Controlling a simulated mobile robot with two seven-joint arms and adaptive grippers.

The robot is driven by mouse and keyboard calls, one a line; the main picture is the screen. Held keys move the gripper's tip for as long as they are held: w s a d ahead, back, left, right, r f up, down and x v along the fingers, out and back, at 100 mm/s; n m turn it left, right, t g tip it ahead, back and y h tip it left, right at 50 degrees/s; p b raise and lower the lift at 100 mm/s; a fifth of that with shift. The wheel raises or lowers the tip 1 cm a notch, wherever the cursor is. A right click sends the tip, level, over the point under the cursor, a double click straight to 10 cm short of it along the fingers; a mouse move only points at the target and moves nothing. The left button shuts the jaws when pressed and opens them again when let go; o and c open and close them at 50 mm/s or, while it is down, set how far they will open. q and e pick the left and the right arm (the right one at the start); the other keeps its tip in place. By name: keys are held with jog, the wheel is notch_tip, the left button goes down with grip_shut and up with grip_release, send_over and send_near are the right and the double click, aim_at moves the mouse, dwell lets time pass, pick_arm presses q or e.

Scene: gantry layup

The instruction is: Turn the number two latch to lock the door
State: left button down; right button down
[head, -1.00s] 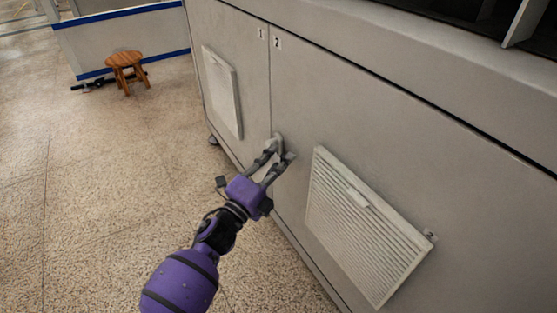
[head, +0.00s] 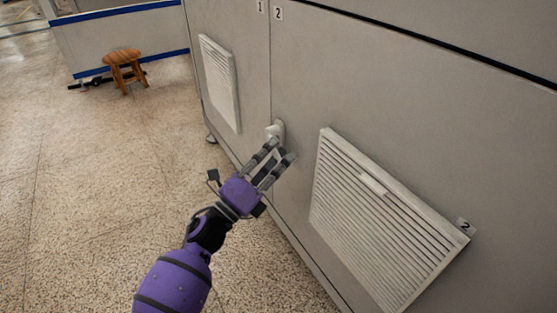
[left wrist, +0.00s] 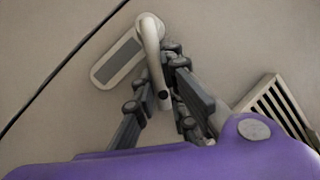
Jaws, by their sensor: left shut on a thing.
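The number two latch (head: 276,131) is a pale metal lever on the grey door (head: 360,95) labelled 2, close to the seam with door 1. In the left wrist view its lever (left wrist: 151,45) hangs down, a little tilted, from the top of a slanted oval backplate (left wrist: 118,62) with a dark inset. My left gripper (head: 282,149) reaches up to the latch from below. In the left wrist view its dark fingers (left wrist: 163,88) are closed about the lower part of the lever. The fingers hide part of the lever's end. My right gripper is out of view.
A louvred vent (head: 345,215) stands out from door 2 to the right of the latch, with a small 2 tag beside it. Another vent (head: 219,82) is on door 1. A wooden stool (head: 126,68) stands far left. The speckled floor (head: 90,190) is open.

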pick_arm(q)
jog(key=shift+w+a+f+m+h, duration=0.2)
jog(key=shift+f+m+h, duration=0.2)
jog(key=shift+m, duration=0.3)
jog(key=c, duration=1.8)
grip_release()
jog(key=shift+o, duration=0.2)
jog(key=v, duration=1.2)
jog(key=shift+a+r, duration=0.1)
jog(key=shift+r, duration=0.05)
